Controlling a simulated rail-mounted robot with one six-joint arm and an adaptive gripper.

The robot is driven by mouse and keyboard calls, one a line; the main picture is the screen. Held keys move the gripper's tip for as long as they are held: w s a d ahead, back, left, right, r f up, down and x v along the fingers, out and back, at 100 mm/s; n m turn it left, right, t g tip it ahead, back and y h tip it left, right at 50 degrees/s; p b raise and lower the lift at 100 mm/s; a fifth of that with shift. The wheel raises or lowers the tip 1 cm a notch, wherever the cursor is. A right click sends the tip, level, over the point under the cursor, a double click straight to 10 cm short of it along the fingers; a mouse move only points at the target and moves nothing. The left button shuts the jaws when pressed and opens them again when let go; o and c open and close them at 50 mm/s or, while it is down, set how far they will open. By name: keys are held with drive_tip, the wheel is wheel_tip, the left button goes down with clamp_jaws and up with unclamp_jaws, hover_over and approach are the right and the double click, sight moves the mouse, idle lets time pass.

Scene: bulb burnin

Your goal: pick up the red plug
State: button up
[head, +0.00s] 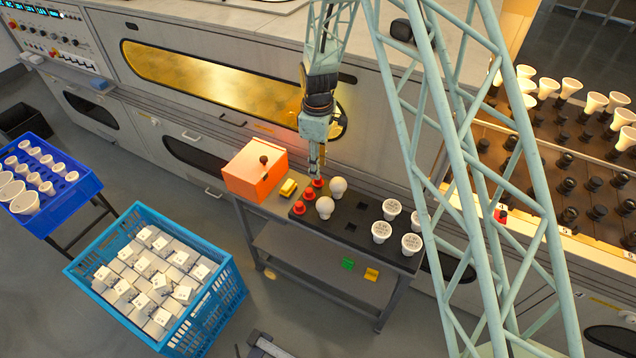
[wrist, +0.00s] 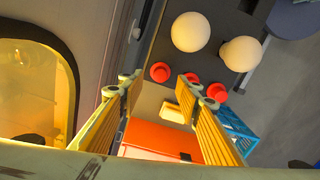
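Several red plugs stand at the left end of the dark tray on the bench. The rearmost red plug (head: 318,183) is just below my gripper (head: 314,172) in the head view. Another red plug (head: 299,209) stands at the tray's front left. In the wrist view, one red plug (wrist: 160,72) appears between and just past the tips of my open, empty gripper (wrist: 160,84). Two more red plugs (wrist: 192,76) (wrist: 217,91) lie to the right, beside the right finger. I cannot tell the exact height of the gripper above the plugs.
Two round white bulbs (head: 325,207) (head: 338,186) stand close right of the plugs on the dark tray (head: 352,212). An orange box (head: 256,170) and a yellow block (head: 288,188) sit to the left. Several white reflector bulbs (head: 381,231) fill the tray's right end. The oven front (head: 215,85) is behind.

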sight(318, 182)
drive_tip(key=shift+f+b, duration=0.45)
drive_tip(key=shift+f, duration=2.15)
drive_tip(key=shift+d, duration=0.1)
drive_tip(key=c, duration=0.9)
